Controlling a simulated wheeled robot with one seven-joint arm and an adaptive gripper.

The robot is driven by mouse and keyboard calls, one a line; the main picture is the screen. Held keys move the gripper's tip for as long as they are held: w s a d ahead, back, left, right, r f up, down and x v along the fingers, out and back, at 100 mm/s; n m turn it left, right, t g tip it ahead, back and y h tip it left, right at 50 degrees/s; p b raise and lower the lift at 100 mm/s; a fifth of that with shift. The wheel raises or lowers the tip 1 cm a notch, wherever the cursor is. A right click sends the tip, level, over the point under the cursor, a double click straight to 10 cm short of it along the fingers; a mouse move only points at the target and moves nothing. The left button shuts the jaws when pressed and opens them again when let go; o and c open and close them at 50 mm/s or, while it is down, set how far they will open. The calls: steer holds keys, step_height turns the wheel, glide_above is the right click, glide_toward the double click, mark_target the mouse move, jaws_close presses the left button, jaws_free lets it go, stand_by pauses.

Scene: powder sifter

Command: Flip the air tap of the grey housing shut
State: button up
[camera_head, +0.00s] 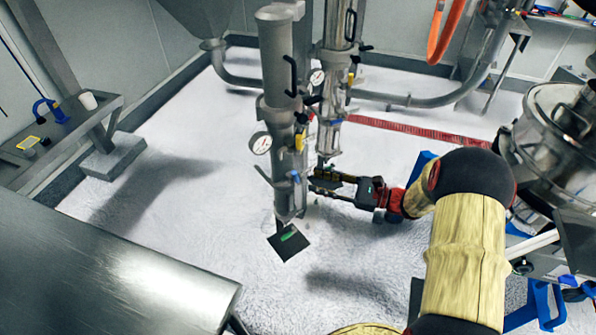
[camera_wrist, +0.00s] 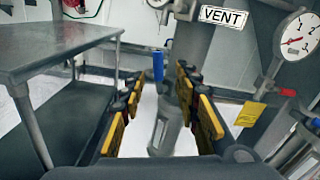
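The grey housing (camera_head: 278,70) is an upright grey cylinder in the middle of the head view, with a dial gauge (camera_head: 261,143) on its left side. A small blue tap handle (camera_head: 294,177) shows low on it. In the wrist view the blue handle (camera_wrist: 158,66) stands upright, between the lines of my fingers, near a VENT label (camera_wrist: 222,17). My gripper (camera_head: 316,185) is just right of the housing's lower part. In the wrist view my gripper (camera_wrist: 159,80) is open, its yellow-padded fingers apart. I cannot tell whether the fingers touch the handle.
A shinier steel housing (camera_head: 333,100) with its own blue handle (camera_head: 337,122) stands close behind. A steel table (camera_head: 90,270) fills the lower left. A dark plate with a green mark (camera_head: 289,242) is below the grey housing. Steel machinery (camera_head: 560,130) stands at right.

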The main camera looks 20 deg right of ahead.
mark_target(298, 177)
steer(key=b+x, duration=0.2)
steer(key=x, duration=0.5)
steer(key=shift+w+a, duration=0.1)
steer(key=shift+a, duration=0.35)
steer(key=c, duration=0.4)
steer(key=c, duration=0.3)
jaws_close()
